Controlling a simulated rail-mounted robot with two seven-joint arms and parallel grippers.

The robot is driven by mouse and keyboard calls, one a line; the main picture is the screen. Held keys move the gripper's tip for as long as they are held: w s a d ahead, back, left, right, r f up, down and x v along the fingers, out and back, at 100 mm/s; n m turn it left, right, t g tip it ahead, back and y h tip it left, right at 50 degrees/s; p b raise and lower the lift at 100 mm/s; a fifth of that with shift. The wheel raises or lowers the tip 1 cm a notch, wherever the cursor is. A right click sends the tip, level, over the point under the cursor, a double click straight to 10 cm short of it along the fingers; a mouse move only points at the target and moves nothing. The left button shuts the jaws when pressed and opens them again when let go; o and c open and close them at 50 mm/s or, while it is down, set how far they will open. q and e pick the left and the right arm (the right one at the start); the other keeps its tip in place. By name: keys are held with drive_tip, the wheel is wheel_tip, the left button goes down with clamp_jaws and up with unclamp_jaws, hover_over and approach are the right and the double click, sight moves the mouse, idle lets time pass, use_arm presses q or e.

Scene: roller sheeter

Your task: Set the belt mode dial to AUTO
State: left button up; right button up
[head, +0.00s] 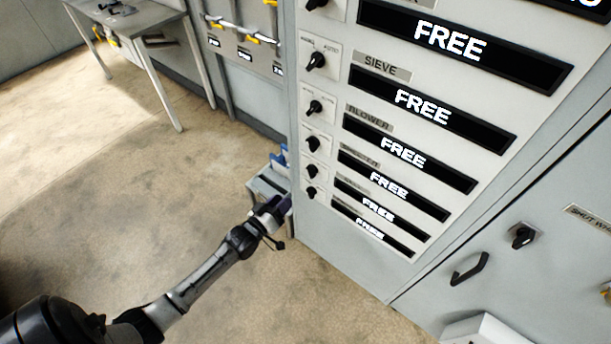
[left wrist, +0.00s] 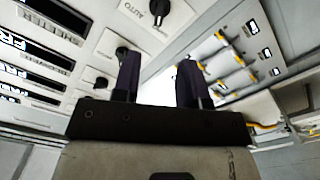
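My left gripper (head: 285,204) is near the lower left edge of the control panel (head: 292,90), close to the lowest dials. In the left wrist view its two fingers (left wrist: 158,78) stand apart with nothing between them. A black dial (left wrist: 122,53) is partly behind the left finger there. Another dial (left wrist: 159,6), with an upside-down AUTO mark, is at the top. In the head view the lower dials (head: 311,171) and (head: 310,193) sit on white plates; their labels are too small to read, so I cannot tell which is the belt's. My right gripper is out of view.
Higher rows include the SIEVE dial (head: 316,61) and BLOWER dial (head: 315,107), beside black displays (head: 403,152) reading FREE. A cabinet door handle (head: 469,269) projects at lower right. A metal table (head: 140,22) stands at upper left. The floor at left is clear.

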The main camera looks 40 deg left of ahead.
sight(309, 174)
use_arm(q)
drive_tip(key=w+b, duration=0.1)
drive_tip(key=w, duration=1.2)
drive_tip(key=shift+a+b, duration=0.2)
drive_tip(key=shift+b, duration=0.2)
clamp_jaws()
